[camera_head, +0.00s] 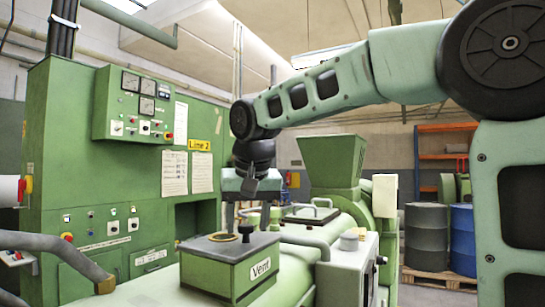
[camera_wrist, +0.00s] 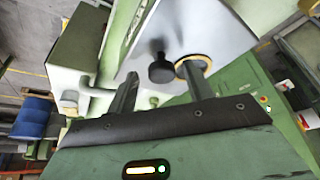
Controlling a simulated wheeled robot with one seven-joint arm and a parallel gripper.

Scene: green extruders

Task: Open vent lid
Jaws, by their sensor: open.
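The vent box (camera_head: 235,275) is a green box labelled "Vent" on top of the green machine. Its grey top plate (camera_head: 208,246) lies flat and also shows in the wrist view (camera_wrist: 215,30). A black knob (camera_head: 245,231) stands on the plate, beside a round yellow-rimmed fitting (camera_head: 222,237). In the wrist view the knob (camera_wrist: 160,70) shows between my two fingers, with the rimmed fitting (camera_wrist: 195,64) near the right finger. Contact with the knob is not visible.
A bent metal handle (camera_head: 308,241) is right of the box, and another handled lid (camera_head: 312,212) lies behind it. A green hopper (camera_head: 332,165) rises behind. The control cabinet (camera_head: 75,170) stands left. Drums (camera_head: 426,235) stand on a pallet at right.

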